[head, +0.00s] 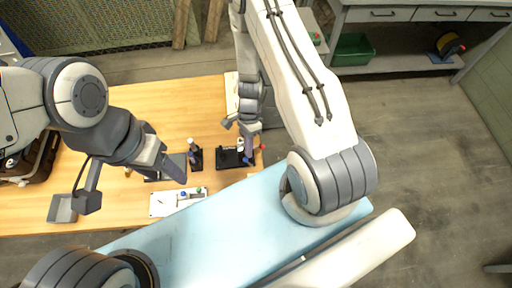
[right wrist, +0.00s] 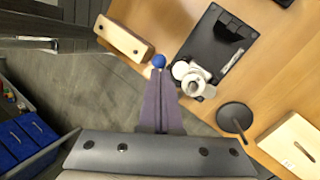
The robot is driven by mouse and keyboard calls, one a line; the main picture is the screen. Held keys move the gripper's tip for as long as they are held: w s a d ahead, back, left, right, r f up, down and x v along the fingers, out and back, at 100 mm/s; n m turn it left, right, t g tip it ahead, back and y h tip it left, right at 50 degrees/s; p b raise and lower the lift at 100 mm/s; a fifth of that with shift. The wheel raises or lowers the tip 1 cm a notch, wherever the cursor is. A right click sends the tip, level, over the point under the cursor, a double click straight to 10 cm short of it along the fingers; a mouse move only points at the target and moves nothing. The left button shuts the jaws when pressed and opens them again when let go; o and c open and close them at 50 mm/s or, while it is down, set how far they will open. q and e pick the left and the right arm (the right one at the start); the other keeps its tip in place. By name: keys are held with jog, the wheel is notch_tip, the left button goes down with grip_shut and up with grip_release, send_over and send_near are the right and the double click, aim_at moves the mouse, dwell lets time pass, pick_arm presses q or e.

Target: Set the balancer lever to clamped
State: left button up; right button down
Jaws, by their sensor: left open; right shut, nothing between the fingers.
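A device with a white and grey round body (right wrist: 190,75) stands on a black base plate (right wrist: 215,45) in the right wrist view. A blue ball knob (right wrist: 158,61) beside it looks like the end of the lever. The lever's arm and its setting cannot be made out. The black base also shows in the head view (head: 230,160). My right gripper (right wrist: 160,75) is shut and empty, its fingertips at or just short of the blue knob; contact cannot be told. In the head view my right gripper (head: 249,152) points down over the base. My left gripper (head: 172,168) is open over the table, to the left.
A white panel (head: 170,206) with blue and green knobs lies at the table's near edge. In the wrist view, a wooden block (right wrist: 124,38), a black disc (right wrist: 234,118) and a wooden box (right wrist: 295,140) surround the device.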

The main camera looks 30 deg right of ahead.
jog(key=shift+s+d+f, duration=0.2)
jog(key=shift+s+d, duration=0.1)
jog(key=shift+d, duration=0.4)
jog(key=shift+d+r, duration=0.15)
jog(key=d+r+p, duration=0.1)
jog(key=w+d+r+p, duration=0.1)
jog(key=d+p, duration=0.1)
jog(key=shift+w+d+r, duration=0.1)
jog(key=shift+d+r, duration=0.05)
jog(key=shift+d, duration=0.15)
jog(key=shift+w+d+r+b, duration=0.15)
jog(key=shift+w+r+b, duration=0.25)
jog(key=shift+b, duration=0.3)
jog(key=b+v, duration=0.1)
jog(key=v, duration=0.7)
jog(key=shift+s+b, duration=0.25)
jog(key=shift+b, duration=0.1)
jog(key=shift+d+r, duration=0.1)
